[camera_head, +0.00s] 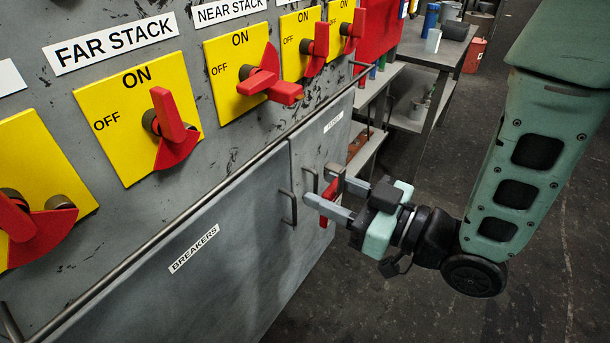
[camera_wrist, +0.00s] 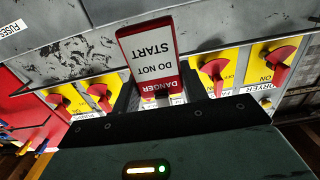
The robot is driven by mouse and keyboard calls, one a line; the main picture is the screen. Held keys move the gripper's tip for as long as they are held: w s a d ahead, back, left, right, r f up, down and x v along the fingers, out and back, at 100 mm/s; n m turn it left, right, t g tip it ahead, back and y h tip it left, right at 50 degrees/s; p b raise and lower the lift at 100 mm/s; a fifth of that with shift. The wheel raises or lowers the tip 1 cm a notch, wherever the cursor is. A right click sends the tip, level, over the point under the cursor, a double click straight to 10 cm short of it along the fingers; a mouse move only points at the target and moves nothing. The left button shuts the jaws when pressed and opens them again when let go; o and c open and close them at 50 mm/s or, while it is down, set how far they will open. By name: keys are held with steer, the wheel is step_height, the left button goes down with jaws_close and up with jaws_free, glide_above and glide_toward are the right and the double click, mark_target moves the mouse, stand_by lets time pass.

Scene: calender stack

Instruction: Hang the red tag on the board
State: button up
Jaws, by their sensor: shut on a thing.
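The red tag (camera_wrist: 151,55) is a red and white card reading DANGER DO NOT START, upside down in the wrist view. My gripper (camera_wrist: 158,95) is shut on it, one dark finger on each side. In the head view the tag (camera_head: 328,198) shows as a small red piece between the fingers of my gripper (camera_head: 326,191), in front of the grey cabinet doors. A red board (camera_head: 378,35) is at the top, beyond the switch panel; its upper part is cut off. A red surface at the wrist view's left edge (camera_wrist: 20,115) may be the same board.
The grey panel carries yellow switch plates with red handles, among them FAR STACK (camera_head: 140,118) and NEAR STACK (camera_head: 250,72). Below are a rail and doors with handles, marked BREAKERS (camera_head: 194,248). A bench (camera_head: 432,55) with bottles stands beyond. Dark floor is open at right.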

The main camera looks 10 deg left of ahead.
mark_target(336, 194)
steer(key=r+p, duration=0.1)
steer(key=p, duration=0.3)
steer(key=shift+s+d, duration=0.15)
steer(key=shift+d, duration=0.25)
steer(key=p+v, duration=0.2)
steer(key=p, duration=0.3)
steer(key=shift+a+f, duration=0.1)
steer(key=shift+f, duration=0.05)
steer(key=shift+s+d+f, duration=0.15)
steer(key=shift+s+d, duration=0.05)
steer(key=shift+d, duration=0.3)
steer(key=shift+s+d+f, duration=0.15)
steer(key=shift+s+d, duration=0.05)
steer(key=shift+d, duration=0.25)
steer(key=shift+s+d, duration=0.15)
steer(key=shift+d, duration=0.2)
steer(key=w+d+f+m+t+h, duration=0.3)
steer(key=d+f+m+h, duration=0.1)
steer(key=d, duration=0.6)
steer(key=w+d+f+m+t+h, duration=0.4)
steer(key=d+h, duration=0.3)
steer(key=d, duration=0.3)
steer(key=w+d+f+m+t+h, duration=0.3)
steer(key=d+f+m+t+h, duration=0.1)
steer(key=d, duration=0.6)
steer(key=shift+w+d+f+m+h, duration=0.2)
steer(key=shift+w+f+m+h, duration=0.2)
steer(key=shift+m+h, duration=0.4)
steer(key=shift+w+r, duration=0.1)
